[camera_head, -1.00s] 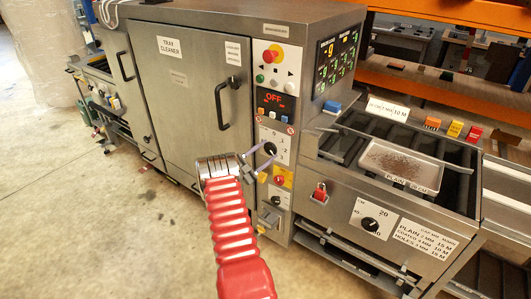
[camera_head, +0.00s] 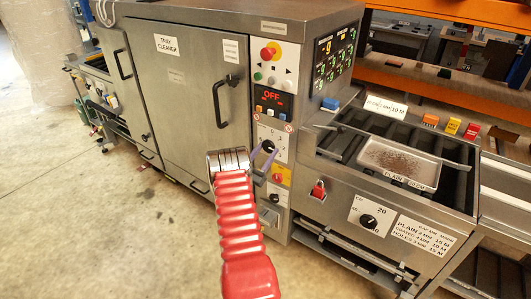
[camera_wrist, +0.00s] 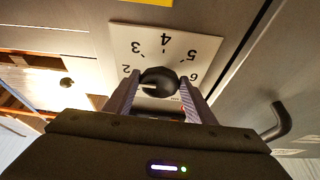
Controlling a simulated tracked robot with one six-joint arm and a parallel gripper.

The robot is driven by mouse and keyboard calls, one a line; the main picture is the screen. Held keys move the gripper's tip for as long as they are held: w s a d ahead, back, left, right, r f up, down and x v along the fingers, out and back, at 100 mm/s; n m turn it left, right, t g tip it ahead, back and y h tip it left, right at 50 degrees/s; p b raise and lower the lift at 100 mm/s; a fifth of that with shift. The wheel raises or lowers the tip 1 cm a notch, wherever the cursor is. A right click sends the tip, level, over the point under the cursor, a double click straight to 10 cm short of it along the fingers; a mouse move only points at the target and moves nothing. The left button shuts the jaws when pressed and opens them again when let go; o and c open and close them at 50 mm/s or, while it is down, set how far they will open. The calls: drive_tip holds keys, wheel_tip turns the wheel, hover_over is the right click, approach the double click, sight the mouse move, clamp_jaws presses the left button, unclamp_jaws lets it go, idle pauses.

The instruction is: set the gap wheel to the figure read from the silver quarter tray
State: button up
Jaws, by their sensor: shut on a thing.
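The gap wheel is a black knob (camera_wrist: 160,80) on a white plate with figures around it, upside down in the wrist view; 2 to 6 show. Its pale mark points left, near the 2 side; the exact figure is unclear. My gripper (camera_wrist: 158,92) is shut on the knob, one finger at each side. In the head view, the knob (camera_head: 268,146) sits on the machine's front panel with my purple fingers around it. The silver tray (camera_head: 432,178) lies on the rollers at right, dark specks on it. Its front label reads PLAIN and a CM figure too small to be sure of.
A card (camera_head: 425,235) at right lists PLAIN, COATED and HOLES with MM and M values. A CM dial (camera_head: 368,221) is left of it. The display (camera_head: 272,97) reads OFF. Buttons and a red switch (camera_head: 318,189) are close to the wheel. The floor at left is clear.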

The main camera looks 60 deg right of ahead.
drive_tip(key=shift+w+f+n, duration=0.1)
drive_tip(key=shift+f+n, duration=0.1)
drive_tip(key=shift+n, duration=0.1)
drive_tip(key=o, duration=0.8)
drive_tip(key=shift+c, duration=0.2)
drive_tip(key=shift+o, duration=1.3)
drive_tip(key=shift+r, duration=0.15)
drive_tip(key=v, duration=1.4)
drive_tip(key=shift+d, duration=0.1)
